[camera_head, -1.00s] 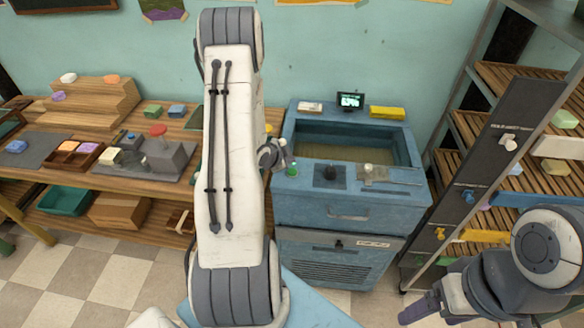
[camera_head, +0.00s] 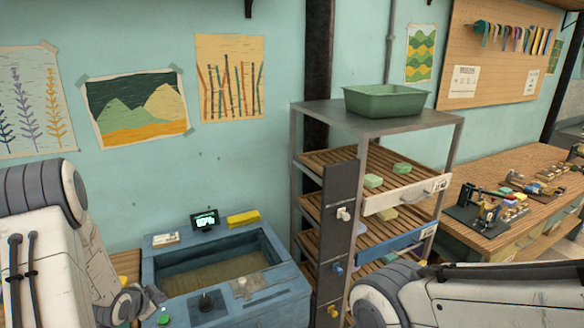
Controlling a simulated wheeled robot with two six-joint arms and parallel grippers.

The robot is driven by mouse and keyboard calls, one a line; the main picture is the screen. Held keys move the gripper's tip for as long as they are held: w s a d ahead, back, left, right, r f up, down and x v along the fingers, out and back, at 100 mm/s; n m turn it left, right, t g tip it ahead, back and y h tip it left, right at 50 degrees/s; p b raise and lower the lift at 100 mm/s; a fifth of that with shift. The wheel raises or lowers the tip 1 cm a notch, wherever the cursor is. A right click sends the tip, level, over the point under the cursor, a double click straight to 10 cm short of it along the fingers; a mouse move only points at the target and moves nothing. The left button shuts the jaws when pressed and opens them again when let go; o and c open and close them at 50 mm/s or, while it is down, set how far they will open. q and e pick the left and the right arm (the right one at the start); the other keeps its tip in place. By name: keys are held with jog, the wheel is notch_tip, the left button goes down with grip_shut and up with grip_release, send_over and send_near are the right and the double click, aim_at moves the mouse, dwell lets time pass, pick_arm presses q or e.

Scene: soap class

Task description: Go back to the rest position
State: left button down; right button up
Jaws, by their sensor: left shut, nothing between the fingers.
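My left arm (camera_head: 50,262) fills the lower left corner. My left gripper (camera_head: 152,298) is small and partly hidden behind the arm's end, at the left front edge of the blue basin cabinet (camera_head: 285,277). It is shut with nothing in it. My right arm (camera_head: 490,295) comes in from the lower right edge, in front of the shelf rack. Its gripper is out of the picture.
A metal rack (camera_head: 375,124) with slatted shelves and soaps stands right of the cabinet, with a green tub (camera_head: 386,101) on top. A wooden bench (camera_head: 528,160) with small tools is at the right. A small screen (camera_head: 205,221) and yellow block (camera_head: 243,218) sit behind the basin.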

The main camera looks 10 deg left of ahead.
pick_arm(q)
jog(key=s+d+r+g+b, duration=0.2)
jog(key=d+r, duration=0.2)
jog(key=d, duration=0.8)
jog(key=s+d+r+g+b, duration=0.15)
jog(key=d+r, duration=0.25)
jog(key=d, duration=0.8)
jog(key=s+d+r+g, duration=0.1)
jog(key=s+d, duration=0.3)
jog(key=s, duration=0.4)
jog(key=s+d+r+g+h+b, duration=0.1)
jog(key=s+d, duration=0.3)
jog(key=s, duration=0.4)
jog(key=s+d+r+g+h+b, duration=0.1)
jog(key=s+d+g, duration=0.2)
jog(key=s, duration=0.4)
jog(key=shift+s+d+r, duration=0.15)
jog(key=shift+s+d, duration=0.25)
jog(key=shift+d, duration=0.35)
